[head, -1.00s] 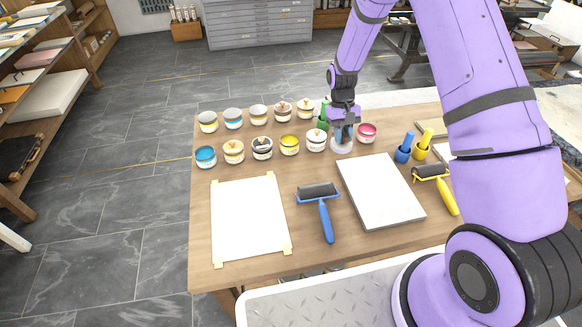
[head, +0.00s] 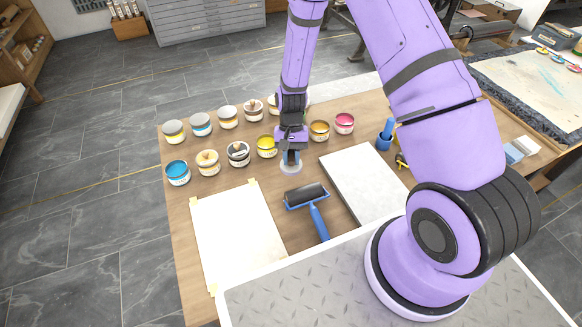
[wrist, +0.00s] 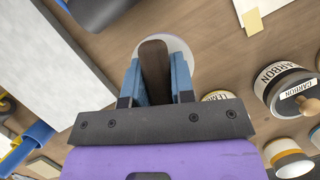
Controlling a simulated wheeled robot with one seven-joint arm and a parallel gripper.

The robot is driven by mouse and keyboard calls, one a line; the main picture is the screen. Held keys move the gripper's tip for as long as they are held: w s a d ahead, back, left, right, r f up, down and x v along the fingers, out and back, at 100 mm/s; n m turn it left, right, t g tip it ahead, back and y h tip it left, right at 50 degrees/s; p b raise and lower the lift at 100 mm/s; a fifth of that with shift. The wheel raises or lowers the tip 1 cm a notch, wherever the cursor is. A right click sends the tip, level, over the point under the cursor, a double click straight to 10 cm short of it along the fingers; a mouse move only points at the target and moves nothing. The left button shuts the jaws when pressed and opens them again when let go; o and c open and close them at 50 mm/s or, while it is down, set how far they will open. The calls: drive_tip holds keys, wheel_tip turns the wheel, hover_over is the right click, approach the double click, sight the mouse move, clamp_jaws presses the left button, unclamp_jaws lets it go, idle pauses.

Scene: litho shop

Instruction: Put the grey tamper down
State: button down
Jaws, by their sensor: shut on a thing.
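The grey tamper shows in the wrist view as a dark brown handle (wrist: 154,72) with a pale round base (wrist: 178,47) beyond it. My gripper (wrist: 156,78) is shut on the handle, one blue finger on each side. In the head view my gripper (head: 291,155) points down at the front of the row of tins, and the tamper's pale base (head: 291,170) shows below it, over the wooden table (head: 275,228). I cannot tell whether the base touches the table. Part of the base is hidden by the handle and fingers.
Several ink tins stand in rows, with a yellow tin (head: 266,147) left of my gripper and an orange tin (head: 319,131) right. A blue-handled roller (head: 307,197) lies close in front. A pale slab (head: 362,182) and taped white sheet (head: 236,235) flank it.

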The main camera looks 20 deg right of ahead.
drive_tip(key=shift+f, duration=2.2)
drive_tip(key=c, duration=1)
unclamp_jaws()
drive_tip(key=shift+f, duration=0.15)
drive_tip(key=shift+o, duration=0.2)
